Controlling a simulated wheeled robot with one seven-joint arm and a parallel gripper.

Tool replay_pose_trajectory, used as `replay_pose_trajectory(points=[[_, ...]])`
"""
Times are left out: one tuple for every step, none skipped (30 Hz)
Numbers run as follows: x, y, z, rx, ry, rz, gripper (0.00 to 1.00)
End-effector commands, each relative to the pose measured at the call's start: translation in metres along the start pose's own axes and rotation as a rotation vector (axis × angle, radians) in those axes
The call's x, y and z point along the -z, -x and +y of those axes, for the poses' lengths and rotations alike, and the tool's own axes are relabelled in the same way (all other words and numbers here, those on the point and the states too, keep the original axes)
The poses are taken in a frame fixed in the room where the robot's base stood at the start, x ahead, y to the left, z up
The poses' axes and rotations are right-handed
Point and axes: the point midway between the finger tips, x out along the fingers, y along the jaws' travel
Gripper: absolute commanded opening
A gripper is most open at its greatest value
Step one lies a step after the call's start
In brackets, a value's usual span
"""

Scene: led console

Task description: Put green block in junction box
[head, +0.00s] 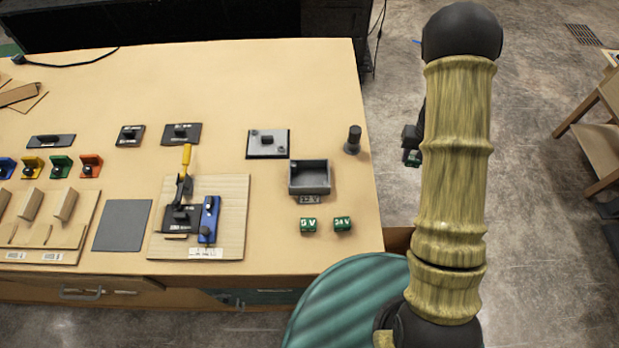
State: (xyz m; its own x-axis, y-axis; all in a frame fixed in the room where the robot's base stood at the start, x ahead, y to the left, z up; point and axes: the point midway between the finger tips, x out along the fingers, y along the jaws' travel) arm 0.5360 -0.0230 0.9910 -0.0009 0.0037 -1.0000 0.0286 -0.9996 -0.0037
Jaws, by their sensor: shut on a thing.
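The junction box (325,178) is a grey open-topped box on the table's right part, with a "12 V" label in front of it. It looks empty. My gripper (411,150) is to the right of the box, past the table's right edge in the picture and partly hidden behind my arm. It is shut on a small green block (413,159), of which only a little shows; its label cannot be read.
A black knob-like post (353,140) stands right of the box near the table edge. A grey plate with a lid-like part (267,144) lies behind the box. A wooden board (232,200) with a yellow-handled switch (187,157) is to the left.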

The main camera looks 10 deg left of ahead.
Motion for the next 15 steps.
replay_pose_trajectory(points=[[0.000, 0.011, -0.025, 0.003, 0.025, 0.003, 0.15], [-0.001, 0.016, -0.039, 0.004, 0.034, 0.003, 0.15], [-0.004, 0.022, -0.058, 0.004, 0.048, 0.002, 0.15], [-0.006, 0.027, -0.073, 0.004, 0.057, 0.002, 0.15], [-0.009, 0.032, -0.088, 0.005, 0.066, 0.001, 0.15], [-0.014, 0.039, -0.107, 0.005, 0.079, 0.001, 0.15], [-0.018, 0.044, -0.121, 0.005, 0.088, 0.000, 0.15], [-0.022, 0.049, -0.134, 0.004, 0.098, -0.001, 0.15], [-0.029, 0.056, -0.152, 0.005, 0.109, -0.001, 0.15], [-0.034, 0.060, -0.166, 0.004, 0.119, -0.002, 0.15], [-0.040, 0.065, -0.178, 0.004, 0.129, -0.002, 0.15], [-0.049, 0.072, -0.196, 0.004, 0.142, -0.002, 0.15], [-0.056, 0.076, -0.208, 0.003, 0.152, -0.002, 0.15], [-0.062, 0.081, -0.220, 0.003, 0.161, -0.002, 0.15], [-0.071, 0.086, -0.234, 0.002, 0.173, -0.001, 0.15]])
